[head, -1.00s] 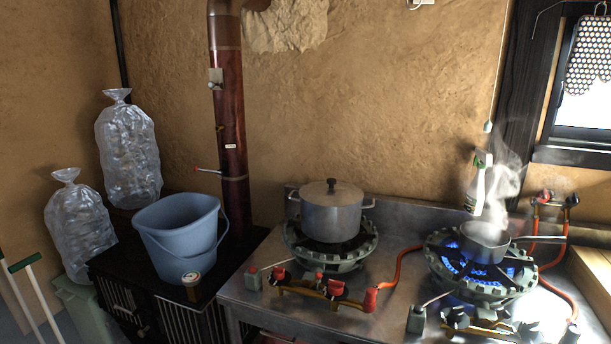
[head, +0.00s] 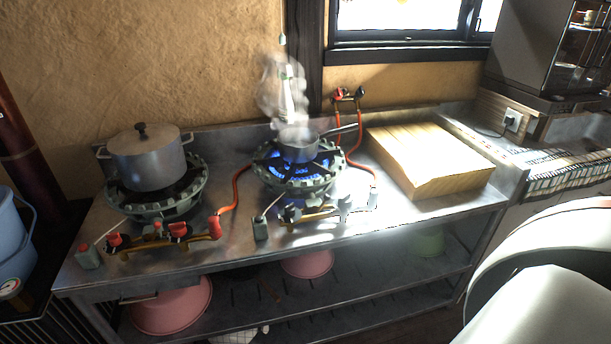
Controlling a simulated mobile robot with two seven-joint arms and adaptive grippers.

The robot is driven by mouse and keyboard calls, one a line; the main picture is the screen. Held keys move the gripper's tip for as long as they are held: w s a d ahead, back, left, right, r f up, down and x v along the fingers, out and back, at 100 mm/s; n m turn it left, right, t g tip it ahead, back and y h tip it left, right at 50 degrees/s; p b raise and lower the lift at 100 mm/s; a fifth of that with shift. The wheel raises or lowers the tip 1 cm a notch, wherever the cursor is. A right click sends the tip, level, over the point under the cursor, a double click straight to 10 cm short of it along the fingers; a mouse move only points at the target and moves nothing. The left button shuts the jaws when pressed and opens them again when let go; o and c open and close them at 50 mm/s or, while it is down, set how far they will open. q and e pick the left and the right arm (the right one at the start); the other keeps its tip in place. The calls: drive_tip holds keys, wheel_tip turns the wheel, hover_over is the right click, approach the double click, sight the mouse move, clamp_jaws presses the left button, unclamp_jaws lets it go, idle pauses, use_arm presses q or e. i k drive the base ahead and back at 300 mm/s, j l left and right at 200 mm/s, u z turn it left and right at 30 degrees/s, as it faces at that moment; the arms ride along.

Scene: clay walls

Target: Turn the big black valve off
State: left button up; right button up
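The right gas burner (head: 296,172) is lit with blue flames. A small steaming saucepan (head: 299,146) sits on it, its handle pointing right. At the burner's front is a brass pipe with a black valve knob (head: 292,214) near its left end. A paler, glare-lit knob (head: 345,207) is further right on the same pipe. Dark-handled valves with red fittings (head: 349,95) are at the wall behind. Which one is the big black valve is hard to tell at this size. Neither of my grippers is in view.
A lidded pot (head: 148,158) stands on the left burner, with red knobs (head: 178,231) at its front. An orange hose (head: 236,190) runs between the burners. A wooden block (head: 428,160) lies on the steel counter's right. Pink basins (head: 170,305) are below.

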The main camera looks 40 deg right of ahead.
sight(345, 200)
drive_tip(key=z, duration=1.35)
